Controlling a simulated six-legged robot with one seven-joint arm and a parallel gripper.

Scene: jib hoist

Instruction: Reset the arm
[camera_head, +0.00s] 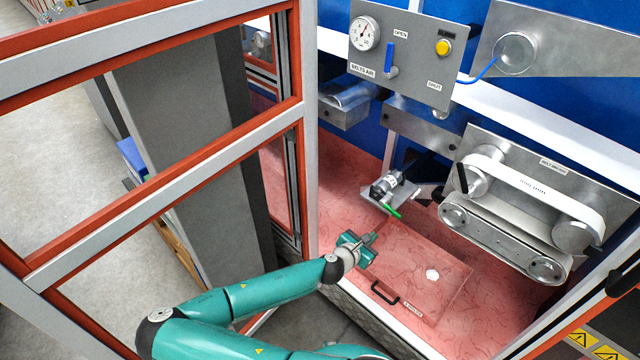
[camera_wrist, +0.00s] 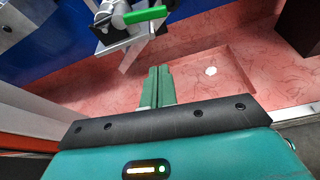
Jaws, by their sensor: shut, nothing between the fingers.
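My teal arm reaches in from the bottom of the head view, with my gripper (camera_head: 370,238) over the near edge of the red floor of the machine bay. In the wrist view my gripper (camera_wrist: 158,72) has its two green fingers side by side, shut with nothing between them. Ahead of it is a small metal fixture with a green lever (camera_head: 391,211), apart from the fingers. The green lever also shows at the top of the wrist view (camera_wrist: 145,15).
An orange and white framed door (camera_head: 150,167) stands at the left. A gauge panel (camera_head: 400,50) with a blue handle and yellow button is on the blue wall. A belt unit (camera_head: 530,190) is at right. A square panel (camera_head: 440,265) with a black handle (camera_head: 384,293) lies in the red floor.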

